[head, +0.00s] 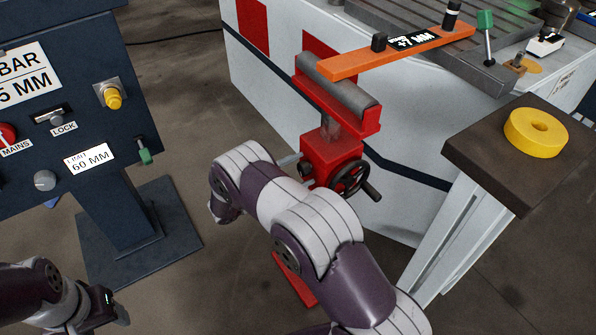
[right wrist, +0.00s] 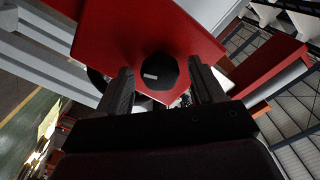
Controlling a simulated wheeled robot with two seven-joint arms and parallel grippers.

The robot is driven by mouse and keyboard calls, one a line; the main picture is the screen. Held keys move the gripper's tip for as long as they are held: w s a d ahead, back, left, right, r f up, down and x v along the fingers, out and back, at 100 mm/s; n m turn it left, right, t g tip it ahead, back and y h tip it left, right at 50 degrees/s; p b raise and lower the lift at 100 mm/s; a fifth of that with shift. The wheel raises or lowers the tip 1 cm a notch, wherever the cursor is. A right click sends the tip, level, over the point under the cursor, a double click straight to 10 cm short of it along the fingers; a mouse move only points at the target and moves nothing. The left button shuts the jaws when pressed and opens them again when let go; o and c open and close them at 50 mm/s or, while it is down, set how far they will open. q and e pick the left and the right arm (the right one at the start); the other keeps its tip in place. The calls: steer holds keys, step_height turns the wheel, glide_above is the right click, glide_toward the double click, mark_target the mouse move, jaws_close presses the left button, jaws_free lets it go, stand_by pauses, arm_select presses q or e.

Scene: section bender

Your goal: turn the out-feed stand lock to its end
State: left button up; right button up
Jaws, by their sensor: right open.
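The red out-feed stand (head: 332,150) has a grey roller on top and a black handwheel (head: 350,177) on its front. In the right wrist view, a round black knob (right wrist: 160,72) with a pale mark sits on the stand's red housing (right wrist: 120,35); it looks like the lock. My right gripper (right wrist: 160,88) is open, with one dark finger on each side of this knob. I cannot tell whether the fingers touch it. In the head view, my right arm hides that gripper. My left gripper (head: 108,308) is only partly seen at the lower left; its jaw state is unclear.
A dark control cabinet (head: 75,120) with switches and a "LOCK" label stands at the left. A white machine body (head: 265,95) is behind the stand.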

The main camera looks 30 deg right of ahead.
steer(key=c, duration=1.1)
steer(key=shift+o, duration=0.2)
steer(key=shift+n, duration=0.4)
steer(key=n+p, duration=0.1)
steer(key=n, duration=0.2)
steer(key=shift+r+n, duration=0.1)
steer(key=shift+n, duration=0.3)
steer(key=n+p, duration=0.1)
steer(key=n, duration=0.5)
steer(key=shift+w+p, duration=0.1)
steer(key=shift+p, duration=0.3)
steer(key=n, duration=0.5)
steer(key=shift+n+p, duration=0.4)
steer(key=n, duration=0.5)
steer(key=shift+n, duration=0.3)
